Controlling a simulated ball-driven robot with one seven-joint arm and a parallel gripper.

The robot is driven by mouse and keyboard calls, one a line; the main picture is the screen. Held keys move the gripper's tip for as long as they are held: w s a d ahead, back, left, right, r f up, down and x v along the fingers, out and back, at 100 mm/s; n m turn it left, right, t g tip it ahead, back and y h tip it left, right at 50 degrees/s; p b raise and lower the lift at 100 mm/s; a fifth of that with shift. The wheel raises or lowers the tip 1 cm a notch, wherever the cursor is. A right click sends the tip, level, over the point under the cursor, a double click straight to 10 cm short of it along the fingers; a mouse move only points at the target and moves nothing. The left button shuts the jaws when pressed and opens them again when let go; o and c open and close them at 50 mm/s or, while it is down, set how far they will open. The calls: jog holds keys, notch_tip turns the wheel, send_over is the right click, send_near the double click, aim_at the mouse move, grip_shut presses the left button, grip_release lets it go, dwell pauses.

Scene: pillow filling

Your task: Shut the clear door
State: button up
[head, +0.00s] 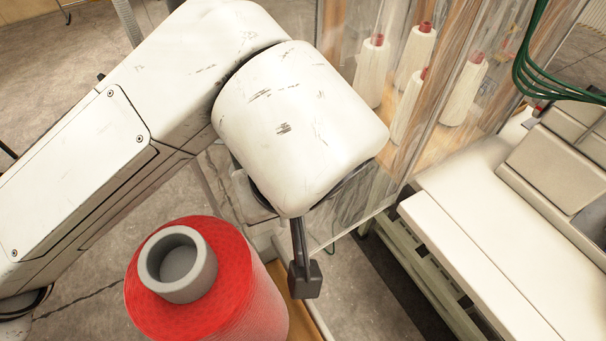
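The clear door seems to be part of the see-through, wrinkled panels (352,222) at the upper middle, around a cabinet. Its outline is partly hidden by my white arm, and I cannot tell how far it stands open. My gripper (304,278) shows only as a dark finger with a blocky tip below the rounded end of my arm. The rest of it is hidden, so I cannot tell whether it is open or shut. The tip appears close to the lower left of the clear panel; contact cannot be told.
A big red thread spool (254,292) with a grey core stands at the bottom, left of my gripper. Several white thread cones (419,50) stand behind the clear panels. A white machine bed (490,240) is at right, with green cables (545,75) above. Grey floor shows between.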

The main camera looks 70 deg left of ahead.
jog(key=shift+c, duration=0.3)
grip_shut()
dwell(0.3)
